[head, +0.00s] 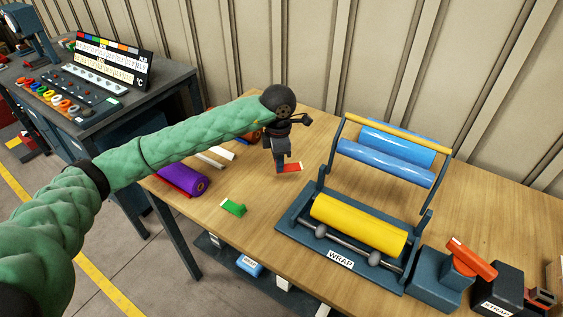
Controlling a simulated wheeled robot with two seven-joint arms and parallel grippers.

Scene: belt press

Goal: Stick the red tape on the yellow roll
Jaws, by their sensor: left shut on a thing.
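The red tape (292,167) is a small flat red piece with a pale edge, at the middle of the wooden table. My left gripper (281,168) points down and is shut on the red tape, at or just above the table top; the exact height is hard to tell. The yellow roll (358,225) lies across the dark stand labelled WRAP (296,227), right of and nearer than my left gripper, apart from the tape. My right gripper is out of view.
A green tape piece (233,207) and a purple roll (185,179) lie left on the table (260,247). A raised frame with a yellow bar (398,134) stands behind the yellow roll, near blue rolls (388,162). A red-topped block (471,258) stands at right.

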